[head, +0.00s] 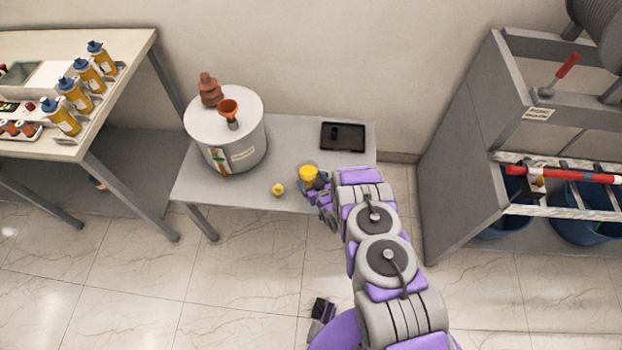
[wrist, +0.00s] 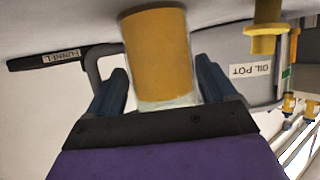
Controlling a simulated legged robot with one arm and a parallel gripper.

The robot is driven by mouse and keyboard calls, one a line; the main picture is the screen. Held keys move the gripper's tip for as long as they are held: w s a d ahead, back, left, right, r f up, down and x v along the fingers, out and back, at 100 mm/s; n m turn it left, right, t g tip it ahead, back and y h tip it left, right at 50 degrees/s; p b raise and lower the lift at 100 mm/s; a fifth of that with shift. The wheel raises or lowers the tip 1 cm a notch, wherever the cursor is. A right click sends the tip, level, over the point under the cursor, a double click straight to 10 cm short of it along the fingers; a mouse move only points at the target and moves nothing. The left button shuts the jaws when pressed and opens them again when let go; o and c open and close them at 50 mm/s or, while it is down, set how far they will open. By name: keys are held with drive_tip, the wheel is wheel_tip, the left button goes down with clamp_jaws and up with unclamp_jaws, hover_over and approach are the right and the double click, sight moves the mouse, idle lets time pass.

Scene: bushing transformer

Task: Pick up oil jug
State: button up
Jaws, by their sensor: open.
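The oil jug (head: 308,175), a small clear vessel with yellow contents, stands on the low grey table. In the wrist view, which looks upside down, the jug (wrist: 158,55) fills the space between my two dark blue fingers. My gripper (head: 320,193) is at the jug in the head view, at the table's front edge. In the wrist view my gripper (wrist: 160,82) is open, with a finger on each side of the jug. A gap shows on the left; contact on the right is unclear. My wrist hides part of the table beside the jug.
A small yellow piece (head: 278,189) sits left of the jug. A black tray (head: 343,137) lies behind right. A workbench (head: 110,60) is left, a grey rack (head: 465,140) right.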

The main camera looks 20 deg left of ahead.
drive_tip(key=shift+x, duration=1.3)
drive_tip(key=c, duration=1.1)
drive_tip(key=shift+o, duration=0.2)
drive_tip(key=shift+r, duration=0.15)
